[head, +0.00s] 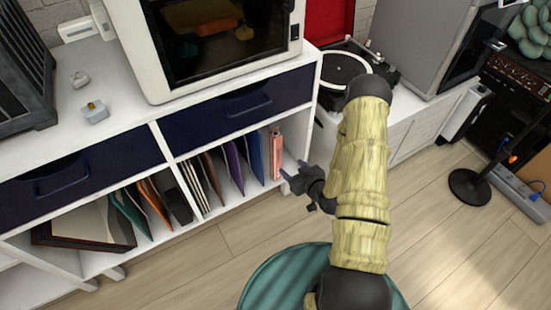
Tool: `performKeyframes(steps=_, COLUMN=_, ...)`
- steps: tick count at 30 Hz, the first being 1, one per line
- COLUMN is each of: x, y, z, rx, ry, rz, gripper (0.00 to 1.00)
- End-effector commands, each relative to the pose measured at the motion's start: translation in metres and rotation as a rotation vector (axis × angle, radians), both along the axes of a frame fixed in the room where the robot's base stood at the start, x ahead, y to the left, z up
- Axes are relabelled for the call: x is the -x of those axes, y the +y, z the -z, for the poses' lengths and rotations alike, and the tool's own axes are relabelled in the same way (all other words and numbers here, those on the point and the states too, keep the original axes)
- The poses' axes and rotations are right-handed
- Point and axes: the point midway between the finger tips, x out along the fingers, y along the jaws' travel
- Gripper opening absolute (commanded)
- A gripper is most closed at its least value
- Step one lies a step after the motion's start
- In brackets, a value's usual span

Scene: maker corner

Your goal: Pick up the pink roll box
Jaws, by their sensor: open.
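The pink roll box (276,154) stands upright at the right end of the row in the lower middle shelf compartment, beside a blue folder (256,158). Its pink side faces out and its top looks darker. My gripper (289,184) is open and empty, just right of and below the box at the front of the compartment. From this view I cannot tell the exact gap between the fingers and the box. The box's back is hidden inside the shelf.
The white shelf unit (312,77) has dark blue drawers (236,108) above the compartment and a divider right of the box. Several folders fill the left. Wooden floor (205,262) is clear in front.

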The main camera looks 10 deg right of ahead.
Motion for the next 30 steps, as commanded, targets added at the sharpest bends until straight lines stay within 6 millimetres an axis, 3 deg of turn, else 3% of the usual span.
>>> performKeyframes(steps=16, x=-0.084, y=0.027, z=0.038, rx=0.000, ry=-0.003, rz=-0.001, gripper=0.58)
performKeyframes(steps=30, x=-0.094, y=0.030, z=0.040, rx=0.000, ry=0.000, rz=0.001, gripper=0.58)
